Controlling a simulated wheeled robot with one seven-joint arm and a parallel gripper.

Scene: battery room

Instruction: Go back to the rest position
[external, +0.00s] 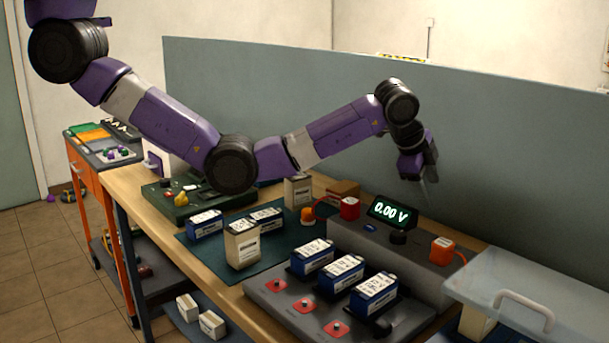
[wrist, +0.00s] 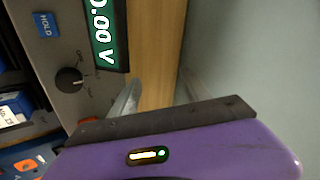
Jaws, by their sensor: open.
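My gripper (external: 422,178) hangs at the end of my purple arm, above the back of the bench and close to the grey-green partition. Its fingers point down and it is clear of the tester below it. In the wrist view my gripper (wrist: 158,98) has its two fingers apart with nothing between them. Bare wooden bench top shows between the fingers.
The tester (external: 385,245) with a lit 0.00 V display (external: 392,213) stands below my gripper. A grey tray (external: 270,297) holds blue batteries (external: 343,272). Other batteries stand on a green mat (external: 277,250). The partition (external: 300,100) runs behind. A clear lid (external: 530,285) is at right.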

